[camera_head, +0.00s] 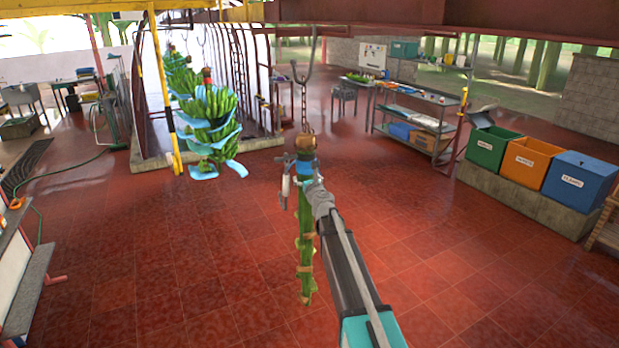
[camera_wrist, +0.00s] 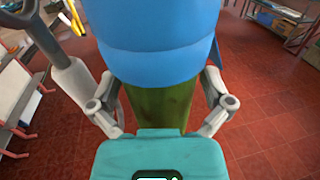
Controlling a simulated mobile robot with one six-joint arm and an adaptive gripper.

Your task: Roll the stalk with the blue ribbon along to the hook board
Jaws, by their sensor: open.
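The stalk (camera_head: 305,240) hangs upright from a chain and hook (camera_head: 303,75) overhead. It is a bare green stem with brown bands and a brown top. The blue ribbon (camera_head: 304,168) is wrapped around its upper part and fills the top middle of the wrist view (camera_wrist: 160,50). My gripper (camera_head: 306,182) is at the stalk just below or at the ribbon. In the wrist view its open fingers (camera_wrist: 161,100) stand on either side of the green stem, with gaps visible. The far side of the stem is hidden. I cannot make out the hook board for certain.
Green banana bunches with blue sheets (camera_head: 210,125) hang at the left beside a yellow post (camera_head: 163,90). Green, orange and blue bins (camera_head: 580,180) stand on a ledge at the right. A metal shelf (camera_head: 418,125) stands behind. The red tiled floor is clear.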

